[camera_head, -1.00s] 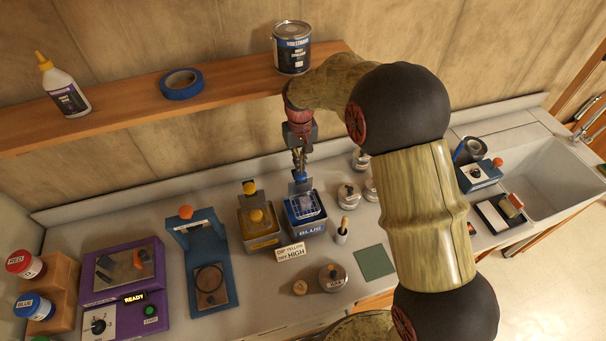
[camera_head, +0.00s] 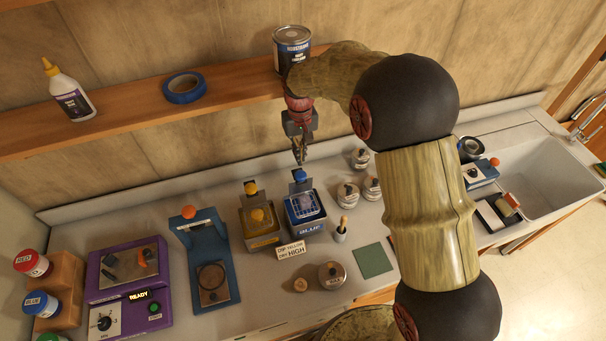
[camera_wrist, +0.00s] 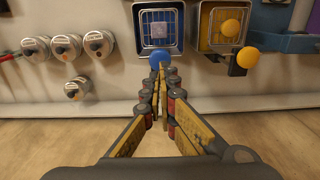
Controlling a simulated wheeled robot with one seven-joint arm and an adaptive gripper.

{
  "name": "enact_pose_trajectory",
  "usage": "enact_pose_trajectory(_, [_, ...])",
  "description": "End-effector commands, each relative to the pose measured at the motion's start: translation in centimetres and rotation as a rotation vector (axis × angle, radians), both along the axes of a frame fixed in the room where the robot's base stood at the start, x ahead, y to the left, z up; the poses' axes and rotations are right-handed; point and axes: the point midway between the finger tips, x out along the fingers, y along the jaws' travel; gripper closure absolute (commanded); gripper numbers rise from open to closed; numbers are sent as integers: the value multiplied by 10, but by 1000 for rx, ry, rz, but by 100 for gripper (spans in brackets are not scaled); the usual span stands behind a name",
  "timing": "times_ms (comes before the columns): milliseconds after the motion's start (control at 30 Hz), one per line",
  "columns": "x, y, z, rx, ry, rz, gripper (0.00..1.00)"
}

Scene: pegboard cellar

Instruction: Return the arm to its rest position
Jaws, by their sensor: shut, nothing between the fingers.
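My gripper (camera_head: 300,154) hangs fingers down above the back of the blue dip tank (camera_head: 305,213), close over its blue knob (camera_head: 300,175). The fingers are shut and empty; I cannot tell whether they touch the knob. In the wrist view my gripper (camera_wrist: 160,72) points at the blue knob (camera_wrist: 163,57), with the blue tank (camera_wrist: 180,68) and its wire basket (camera_wrist: 160,28) beyond, a pale block in the basket. My arm arches over the right half of the counter.
The yellow tank (camera_head: 259,226) stands left of the blue one. A shelf (camera_head: 130,117) with a glue bottle (camera_head: 69,93), blue tape (camera_head: 183,88) and a paint can (camera_head: 291,48) runs behind. Lidded jars (camera_head: 348,193) stand right. A sink (camera_head: 545,172) lies far right.

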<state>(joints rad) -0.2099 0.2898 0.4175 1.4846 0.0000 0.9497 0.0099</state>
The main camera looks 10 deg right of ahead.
Motion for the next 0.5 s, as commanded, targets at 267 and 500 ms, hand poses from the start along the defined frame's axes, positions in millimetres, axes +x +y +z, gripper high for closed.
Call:
enact_pose_trajectory(267, [0,0,-1,0,0,0,100])
enact_pose_trajectory(500, [-27,-6,-19,-10,49,3,100])
